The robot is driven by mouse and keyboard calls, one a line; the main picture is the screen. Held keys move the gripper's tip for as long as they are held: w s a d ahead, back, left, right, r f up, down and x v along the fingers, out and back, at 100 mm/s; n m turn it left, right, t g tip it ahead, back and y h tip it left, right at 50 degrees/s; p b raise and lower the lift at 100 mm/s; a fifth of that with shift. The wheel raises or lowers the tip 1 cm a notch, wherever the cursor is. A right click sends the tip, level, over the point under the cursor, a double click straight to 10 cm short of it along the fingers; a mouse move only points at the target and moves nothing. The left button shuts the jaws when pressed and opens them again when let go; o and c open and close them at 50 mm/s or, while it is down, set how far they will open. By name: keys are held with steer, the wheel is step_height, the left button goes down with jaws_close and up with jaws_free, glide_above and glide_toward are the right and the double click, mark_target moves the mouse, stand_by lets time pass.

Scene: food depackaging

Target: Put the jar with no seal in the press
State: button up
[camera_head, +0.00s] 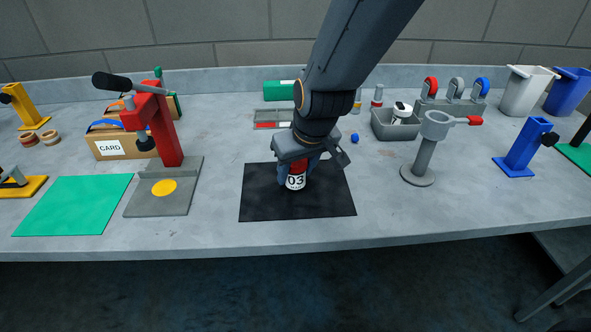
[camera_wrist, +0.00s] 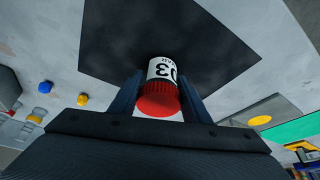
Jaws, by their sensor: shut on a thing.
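A jar (camera_head: 296,181) with a white label reading 03 and a red lid is between the fingers of my gripper (camera_head: 297,172), over the black mat (camera_head: 255,203). In the wrist view the jar (camera_wrist: 162,70) and its red lid (camera_wrist: 159,100) sit between both fingers of my gripper (camera_wrist: 160,97), which are shut on it. I cannot tell whether the jar touches the mat. The red press (camera_head: 166,130) stands to the left, with its lever (camera_head: 112,82) raised and a yellow disc (camera_head: 164,187) on its grey base (camera_head: 150,208). Whether the jar has a seal does not show.
A green mat (camera_head: 75,205) lies left of the press, and a box labelled CARD (camera_head: 112,149) stands behind it. A grey stand with a ring (camera_head: 422,150) and a blue stand (camera_head: 523,147) are to the right. The table between press and black mat is clear.

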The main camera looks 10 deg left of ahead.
steer(key=o, duration=1.1)
steer(key=shift+c, duration=0.2)
steer(key=shift+r, duration=0.35)
steer(key=b+v, duration=0.1)
steer(key=v, duration=1)
steer(key=shift+r, duration=0.25)
steer(key=shift+s+d, duration=0.1)
steer(key=shift+d, duration=0.05)
